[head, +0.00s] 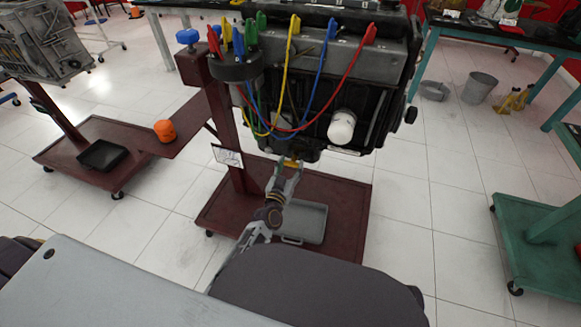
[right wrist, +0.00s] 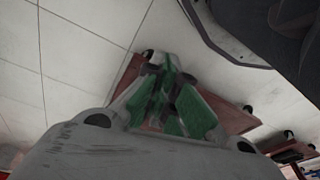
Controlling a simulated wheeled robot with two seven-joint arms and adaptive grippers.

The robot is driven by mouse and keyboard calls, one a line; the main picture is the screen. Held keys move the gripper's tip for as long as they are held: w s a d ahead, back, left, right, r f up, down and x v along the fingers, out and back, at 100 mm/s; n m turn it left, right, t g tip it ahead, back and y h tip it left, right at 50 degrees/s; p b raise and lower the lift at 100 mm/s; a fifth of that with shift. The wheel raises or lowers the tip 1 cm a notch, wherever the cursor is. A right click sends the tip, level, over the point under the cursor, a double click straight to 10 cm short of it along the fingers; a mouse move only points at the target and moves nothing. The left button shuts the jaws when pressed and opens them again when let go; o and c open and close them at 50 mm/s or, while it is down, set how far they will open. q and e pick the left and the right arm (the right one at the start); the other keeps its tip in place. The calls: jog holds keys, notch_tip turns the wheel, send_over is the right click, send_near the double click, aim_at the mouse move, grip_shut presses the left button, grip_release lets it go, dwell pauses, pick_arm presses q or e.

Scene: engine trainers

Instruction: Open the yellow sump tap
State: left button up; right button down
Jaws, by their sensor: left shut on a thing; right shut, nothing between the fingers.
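The yellow sump tap (head: 290,162) shows as a small yellow piece under the bottom of the dark engine (head: 330,95). My left gripper (head: 287,170) reaches up to it from below, and its fingers are shut on the tap. The fingers cover part of the tap, so its handle angle cannot be told. My right gripper (right wrist: 160,85) shows in the right wrist view with its green-padded fingers together and nothing between them. The right gripper is not seen in the head view.
A grey drain tray (head: 305,222) lies on the dark red stand base (head: 350,190) below the engine. Red, blue, yellow and green leads hang across the engine front beside a white filter (head: 342,127). Another engine stand (head: 85,140) is at left, with an orange filter (head: 165,131).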

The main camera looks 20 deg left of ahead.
pick_arm(q)
jog(key=shift+n+p, duration=0.3)
jog(key=shift+n, duration=0.1)
jog(key=shift+a+f+n+p, duration=0.1)
jog(key=shift+n+p, duration=0.85)
jog(key=shift+n, duration=7.75)
pick_arm(e)
notch_tip(320, 180, down, 7)
jog(key=d, duration=0.1)
jog(key=shift+s+d, duration=0.25)
jog(key=shift+d, duration=0.05)
